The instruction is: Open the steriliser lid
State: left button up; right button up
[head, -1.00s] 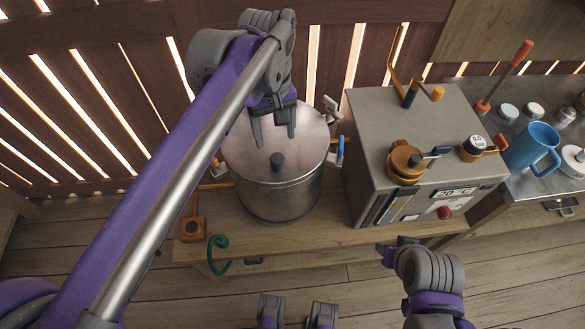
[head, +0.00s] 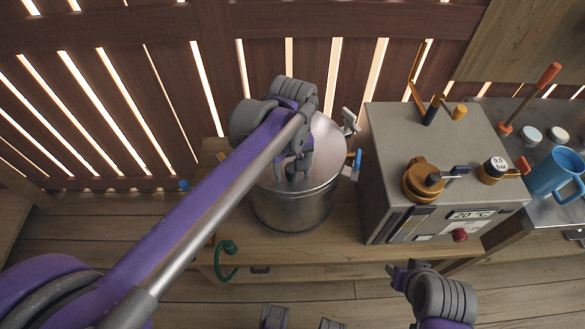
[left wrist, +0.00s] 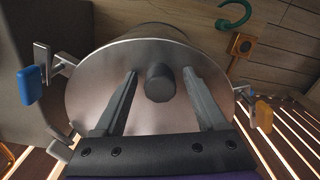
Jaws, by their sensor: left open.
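The steriliser (head: 290,212) appears as a round metal pot on the wooden bench. Its flat lid (head: 326,140) sits down on the pot; the left wrist view also shows the lid (left wrist: 150,60). A dark knob (left wrist: 160,83) stands at the lid's middle. My left gripper (head: 292,172) is over the lid, open. In the left wrist view its two fingers (left wrist: 162,85) stand on either side of the knob, with a gap each side. In the head view the fingers largely hide the knob. My right gripper (head: 396,272) is low at the right, its opening unclear.
A clamp with a blue handle (head: 356,159) is at the pot's right; one with an orange handle (left wrist: 264,117) shows in the left wrist view. A grey control box (head: 390,135) stands close right. A green hook (head: 227,260) is at the bench front. A blue mug (head: 552,172) stands far right.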

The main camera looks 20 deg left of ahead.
pick_arm(q)
grip_shut()
dwell(1.4)
